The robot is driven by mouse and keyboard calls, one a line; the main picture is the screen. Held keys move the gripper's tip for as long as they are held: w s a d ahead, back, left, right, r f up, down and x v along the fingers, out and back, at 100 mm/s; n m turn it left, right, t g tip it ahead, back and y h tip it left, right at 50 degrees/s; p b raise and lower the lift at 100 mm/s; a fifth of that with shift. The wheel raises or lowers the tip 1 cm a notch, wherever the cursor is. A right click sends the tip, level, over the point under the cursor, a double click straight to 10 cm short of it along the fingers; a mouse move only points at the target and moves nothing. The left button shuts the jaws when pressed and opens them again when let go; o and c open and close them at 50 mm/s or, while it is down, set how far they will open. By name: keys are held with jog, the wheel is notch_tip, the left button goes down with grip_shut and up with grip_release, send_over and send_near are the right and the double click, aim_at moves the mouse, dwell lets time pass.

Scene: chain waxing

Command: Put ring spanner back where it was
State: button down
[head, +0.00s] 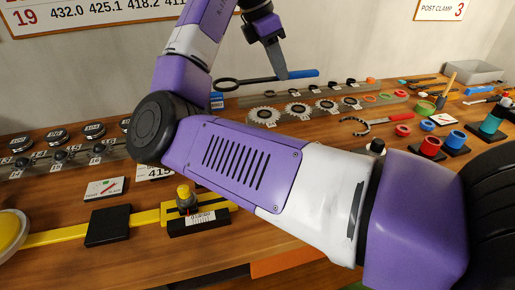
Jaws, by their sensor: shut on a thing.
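The ring spanner has a dark open ring (226,85) at its left end and a blue handle (300,74) at its right end. It lies roughly level across the picture, in front of the back wall. My gripper (281,76) comes down from above and is shut on the spanner near the middle, with the fingers hiding part of it. The spanner appears raised above the back of the bench, behind the row of sprockets. I cannot tell its exact height or whether it touches anything below.
Toothed sprockets (298,110) stand in a row below the spanner. A grey bin (473,72) is at the far right. A yellow bar tool (60,238) lies at front left. My arm hides the bench's middle.

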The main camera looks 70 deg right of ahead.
notch_tip(320, 180, down, 20)
jog(key=shift+b, duration=1.15)
jog(key=shift+f, duration=0.1)
jog(key=c, duration=1.3)
grip_release()
jog(key=p+v, duration=0.1)
jog(key=v, duration=1.1)
jog(key=shift+s, duration=0.15)
